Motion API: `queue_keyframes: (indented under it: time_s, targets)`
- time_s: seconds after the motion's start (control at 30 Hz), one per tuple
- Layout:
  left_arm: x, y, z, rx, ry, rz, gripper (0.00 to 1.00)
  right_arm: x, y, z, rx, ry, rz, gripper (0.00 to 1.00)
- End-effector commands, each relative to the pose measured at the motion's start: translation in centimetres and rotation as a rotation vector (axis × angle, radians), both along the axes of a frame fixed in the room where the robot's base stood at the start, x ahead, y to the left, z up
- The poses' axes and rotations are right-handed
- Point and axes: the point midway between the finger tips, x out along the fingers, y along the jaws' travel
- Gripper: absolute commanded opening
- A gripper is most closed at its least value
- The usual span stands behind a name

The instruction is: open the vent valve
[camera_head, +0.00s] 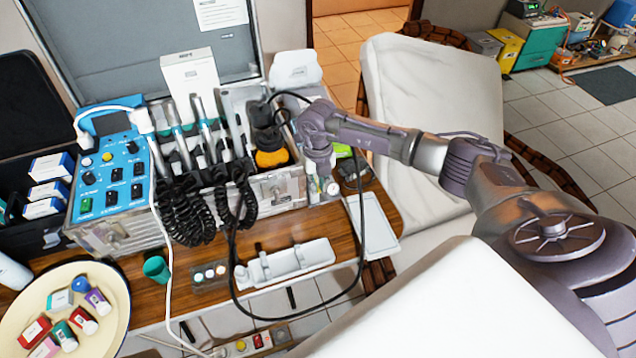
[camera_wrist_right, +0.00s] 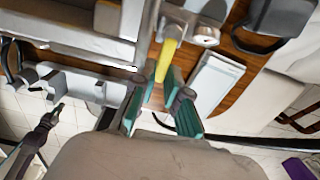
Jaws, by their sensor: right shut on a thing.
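The dental unit's metal case (camera_head: 275,190) stands open on the wooden table. My right gripper (camera_head: 320,176) points down at the case's right front corner, beside a small round silver fitting (camera_head: 332,188). In the right wrist view, a yellow lever (camera_wrist_right: 168,55) reaches between the green-padded fingers of my right gripper (camera_wrist_right: 157,88), which are shut on its near end. The silver fitting also shows there (camera_wrist_right: 206,36), just right of the lever. I take the lever as the vent valve's handle. The head view hides the grip.
A white tray (camera_head: 373,226) lies right of the case. A grey-white holder (camera_head: 285,264) and a looping black hose (camera_head: 232,275) are in front. Coiled black cords hang along the case front. A white dental chair (camera_head: 430,100) stands behind my right arm.

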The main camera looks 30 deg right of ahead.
Motion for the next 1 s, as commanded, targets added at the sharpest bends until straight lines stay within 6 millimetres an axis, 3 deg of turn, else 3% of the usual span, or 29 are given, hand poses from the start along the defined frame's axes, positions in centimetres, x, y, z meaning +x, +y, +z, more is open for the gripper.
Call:
queue_keyframes:
  time_s: [0.47,1.0]
  targets:
    - [0.0,0.0,-1.5,0.000,-0.001,0.000,0.00,0.0,-0.6,-0.2,-0.001,-0.002,0.132,0.00]
    - [0.1,0.0,-6.0,0.000,-0.001,0.000,0.00,0.3,-2.6,-0.3,-0.003,-0.003,0.620,0.00]
